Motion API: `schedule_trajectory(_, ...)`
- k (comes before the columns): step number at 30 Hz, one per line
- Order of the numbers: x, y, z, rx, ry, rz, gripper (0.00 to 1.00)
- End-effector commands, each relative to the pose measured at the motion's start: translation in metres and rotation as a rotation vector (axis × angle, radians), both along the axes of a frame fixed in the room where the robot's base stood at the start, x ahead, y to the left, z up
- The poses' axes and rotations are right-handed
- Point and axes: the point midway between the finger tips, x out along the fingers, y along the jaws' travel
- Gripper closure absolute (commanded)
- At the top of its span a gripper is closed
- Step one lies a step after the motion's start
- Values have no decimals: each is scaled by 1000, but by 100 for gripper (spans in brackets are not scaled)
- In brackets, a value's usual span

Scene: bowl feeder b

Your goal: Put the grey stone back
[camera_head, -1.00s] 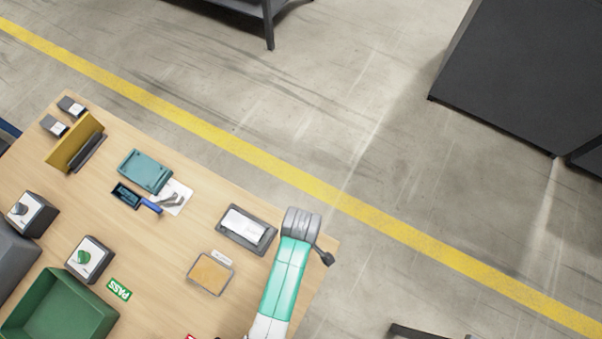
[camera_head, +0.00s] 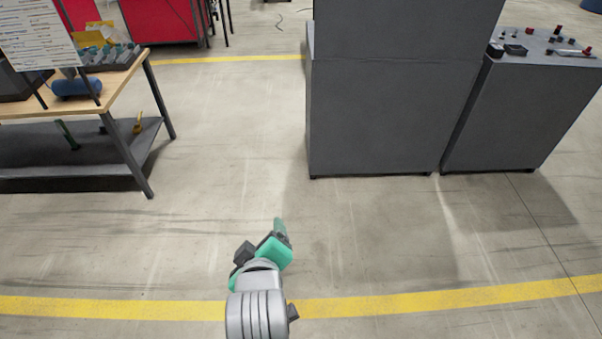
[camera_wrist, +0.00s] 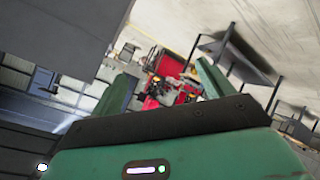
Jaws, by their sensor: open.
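My gripper (camera_wrist: 164,72) shows in the wrist view with its two green fingers apart and nothing between them. In the head view my arm reaches out over bare floor, and the gripper end (camera_head: 280,228) is small and seen from behind. No grey stone shows in either view now. The place it belongs to cannot be made out either.
A tall dark grey cabinet (camera_head: 385,115) stands ahead, with a lower grey console (camera_head: 530,115) with knobs to its right. A workbench (camera_head: 125,75) with a lower shelf stands at the left. A yellow line (camera_head: 420,302) crosses the open floor.

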Motion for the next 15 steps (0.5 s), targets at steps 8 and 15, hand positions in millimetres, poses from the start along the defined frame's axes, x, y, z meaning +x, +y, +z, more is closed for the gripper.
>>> schedule_trajectory(8, -43, -61, 306, 596, -762, -178, 20)
schedule_trajectory(15, -116, -82, 405, 858, -1053, -114, 20)
